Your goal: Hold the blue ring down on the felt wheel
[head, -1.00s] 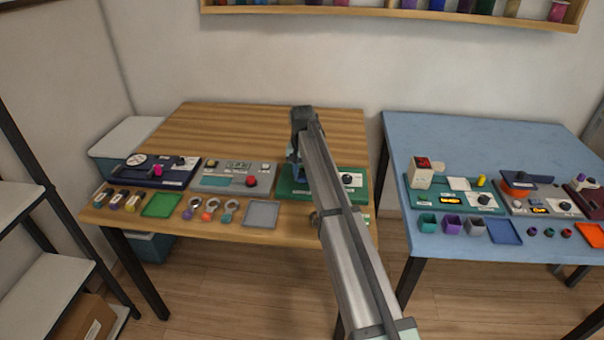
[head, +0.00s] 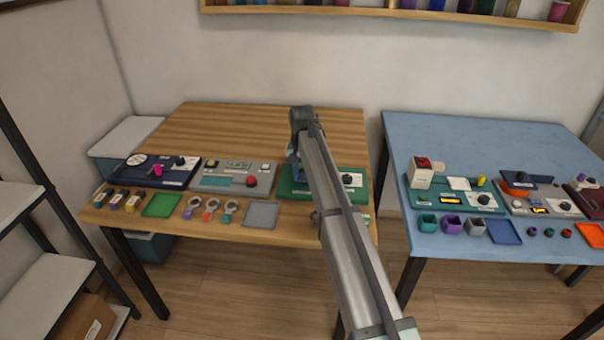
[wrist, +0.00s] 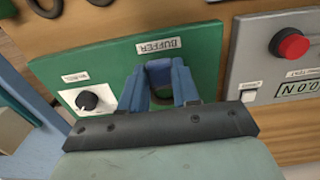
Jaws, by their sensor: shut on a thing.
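The green buffer station (head: 290,189) is on the wooden table, partly behind my arm in the head view. In the wrist view its green plate (wrist: 112,68) bears a "BUFFER" label, and my gripper (wrist: 159,82) reaches down over it. The two blue fingers are shut on the blue ring (wrist: 158,66), of which only a dark blue part shows between them. The felt wheel cannot be made out; the fingers and ring cover the spot. Whether the ring touches the wheel cannot be told.
A black knob (wrist: 87,100) on a white panel sits beside the fingers. The grey station with a red button (wrist: 291,46) stands alongside. Several ringed pieces (head: 211,204) and a grey tray (head: 261,214) lie at the table's front. The back of the table is clear.

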